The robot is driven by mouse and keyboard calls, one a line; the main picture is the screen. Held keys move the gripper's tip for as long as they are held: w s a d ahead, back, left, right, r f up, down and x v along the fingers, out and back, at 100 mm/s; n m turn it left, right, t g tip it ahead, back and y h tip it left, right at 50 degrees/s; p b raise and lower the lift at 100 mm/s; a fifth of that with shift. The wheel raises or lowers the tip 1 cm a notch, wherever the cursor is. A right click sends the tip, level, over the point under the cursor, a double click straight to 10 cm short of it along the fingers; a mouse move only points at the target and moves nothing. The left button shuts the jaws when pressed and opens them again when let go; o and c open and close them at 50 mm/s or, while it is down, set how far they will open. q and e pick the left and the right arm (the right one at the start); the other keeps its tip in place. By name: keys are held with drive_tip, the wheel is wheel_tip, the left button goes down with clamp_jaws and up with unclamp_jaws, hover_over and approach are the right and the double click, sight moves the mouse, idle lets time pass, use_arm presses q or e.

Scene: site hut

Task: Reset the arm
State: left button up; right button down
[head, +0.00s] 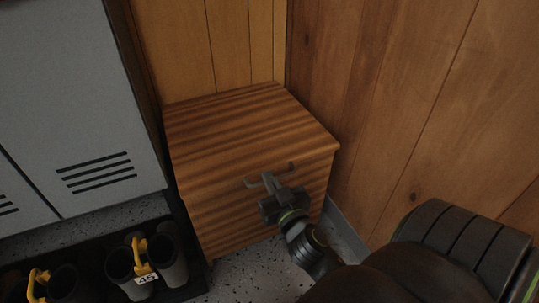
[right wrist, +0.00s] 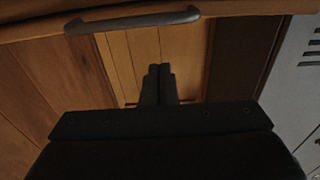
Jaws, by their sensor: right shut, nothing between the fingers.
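My right gripper (head: 267,178) reaches in from the lower right, in front of the drawer handle of a small striped wooden cabinet (head: 240,120). Its two fingers are together and empty; they also show side by side in the right wrist view (right wrist: 158,70). The grey bar handle (head: 288,167) is partly covered by the gripper in the head view. In the right wrist view the handle (right wrist: 133,20) lies apart from the fingertips in the picture. I cannot tell whether the fingers touch it. My left gripper is out of view.
The cabinet stands in a corner of wood-panelled walls (head: 385,80). A grey vented locker (head: 75,100) stands at the left. A little speckled floor (head: 240,270) shows before the cabinet.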

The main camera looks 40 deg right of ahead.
drive_tip(key=b+v, duration=0.1)
drive_tip(key=v, duration=0.6)
drive_tip(key=shift+f, duration=0.3)
